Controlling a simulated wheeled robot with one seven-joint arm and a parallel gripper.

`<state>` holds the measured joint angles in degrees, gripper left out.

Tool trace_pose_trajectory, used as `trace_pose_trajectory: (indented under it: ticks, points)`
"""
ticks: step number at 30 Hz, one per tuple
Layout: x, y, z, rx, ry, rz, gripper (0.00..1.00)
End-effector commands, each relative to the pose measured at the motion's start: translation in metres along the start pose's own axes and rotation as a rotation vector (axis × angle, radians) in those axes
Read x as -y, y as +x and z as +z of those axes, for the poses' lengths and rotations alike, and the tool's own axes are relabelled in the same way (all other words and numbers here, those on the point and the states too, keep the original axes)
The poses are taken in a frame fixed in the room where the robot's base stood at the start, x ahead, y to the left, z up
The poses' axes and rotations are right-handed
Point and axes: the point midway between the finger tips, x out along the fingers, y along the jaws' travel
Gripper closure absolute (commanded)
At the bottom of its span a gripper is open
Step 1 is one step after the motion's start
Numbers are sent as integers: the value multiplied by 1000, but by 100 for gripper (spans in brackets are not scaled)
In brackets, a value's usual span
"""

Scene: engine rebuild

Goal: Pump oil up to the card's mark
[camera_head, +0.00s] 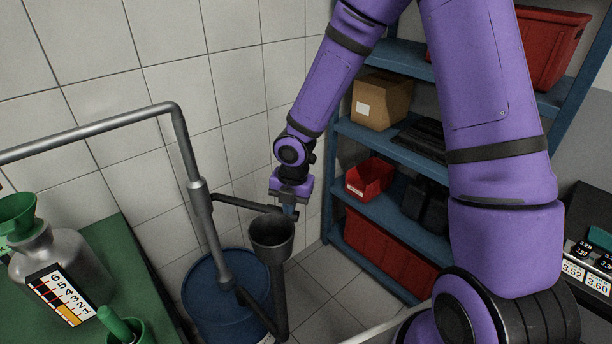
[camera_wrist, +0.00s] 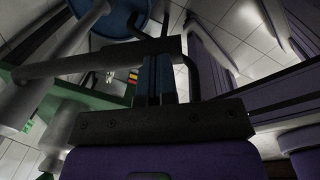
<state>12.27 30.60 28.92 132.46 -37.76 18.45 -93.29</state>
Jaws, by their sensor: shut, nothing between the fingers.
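The oil pump is a grey pipe (camera_head: 203,200) with a dark lever (camera_head: 240,204) reaching right. A dark grey funnel-shaped cup (camera_head: 271,240) stands just below the lever's end. My gripper (camera_head: 290,211) is shut and empty at the lever's end, above the cup's rim; I cannot tell whether it touches the lever. In the wrist view the shut fingers (camera_wrist: 162,75) are close to a dark bar crossing the picture. The card (camera_head: 62,296), numbered 1 to 6 with coloured bands, leans by a grey metal jug (camera_head: 60,255) with a green funnel (camera_head: 16,212). The oil level is not visible.
A blue drum (camera_head: 215,300) stands on the floor under the pump. The green bench (camera_head: 135,265) is at left, with a green-handled item (camera_head: 118,324) in front. Blue shelves (camera_head: 385,150) with bins and a box stand behind my arm. A label board (camera_head: 590,272) is at far right.

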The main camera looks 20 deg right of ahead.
Motion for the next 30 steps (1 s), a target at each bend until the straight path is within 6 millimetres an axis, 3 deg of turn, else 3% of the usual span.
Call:
trace_pose_trajectory:
  ticks: [21, 30]
  points:
    - [13, -74, 2, 4, 0, 5, 100]
    - [16, -91, 1, 3, -2, 4, 100]
